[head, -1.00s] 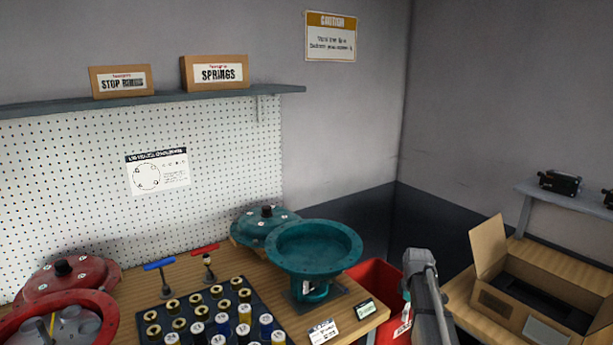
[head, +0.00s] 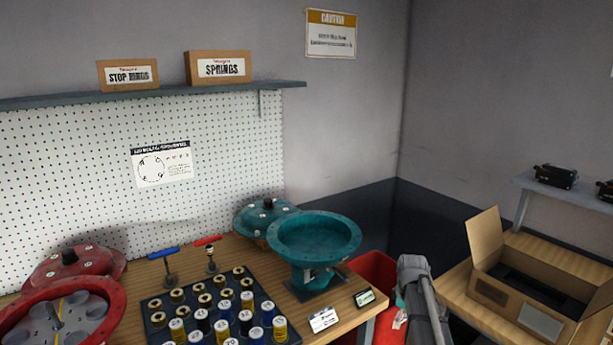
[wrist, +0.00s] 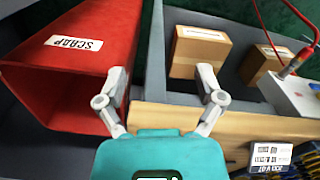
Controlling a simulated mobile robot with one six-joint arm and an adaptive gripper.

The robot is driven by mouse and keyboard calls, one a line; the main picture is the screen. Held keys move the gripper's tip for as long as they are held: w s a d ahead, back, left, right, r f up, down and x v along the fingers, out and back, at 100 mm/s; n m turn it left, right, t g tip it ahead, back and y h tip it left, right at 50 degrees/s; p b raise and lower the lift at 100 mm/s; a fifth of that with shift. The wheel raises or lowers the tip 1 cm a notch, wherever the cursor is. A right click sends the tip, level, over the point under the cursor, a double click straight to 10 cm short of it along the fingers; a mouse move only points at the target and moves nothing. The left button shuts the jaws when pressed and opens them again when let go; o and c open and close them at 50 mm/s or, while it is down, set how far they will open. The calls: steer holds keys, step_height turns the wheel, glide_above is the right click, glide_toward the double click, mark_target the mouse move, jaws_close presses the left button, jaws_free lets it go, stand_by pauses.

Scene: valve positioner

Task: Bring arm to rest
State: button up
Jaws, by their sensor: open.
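My arm (head: 418,300) shows in the head view at the bottom, in front of the red bin and left of the open cardboard box. The red scrap bin (wrist: 65,75) lies left of the fingers, and a cardboard box (wrist: 198,52) in a grey tray shows beyond the right finger. I cannot tell whether either finger touches anything.
The wooden bench (head: 345,308) holds a teal dished casing (head: 312,240), a black tray of springs (head: 160,333) and a red casing (head: 100,310). The red bin (head: 375,270) stands at the bench's right end. An open cardboard box (head: 520,310) sits on a right-hand table.

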steer(key=s+a+f+m+b, duration=0.4)
steer(key=s+a+m, duration=0.15)
steer(key=s, duration=0.35)
steer(key=s+a+f+m+b, duration=0.4)
steer(key=s+a+f, duration=0.15)
steer(key=s, duration=0.35)
step_height(320, 180, up, 19)
steer(key=p, duration=1.8)
steer(key=shift+a, duration=0.45)
steer(key=shift+w, duration=0.1)
steer(key=c, duration=0.4)
steer(key=shift+a, duration=0.1)
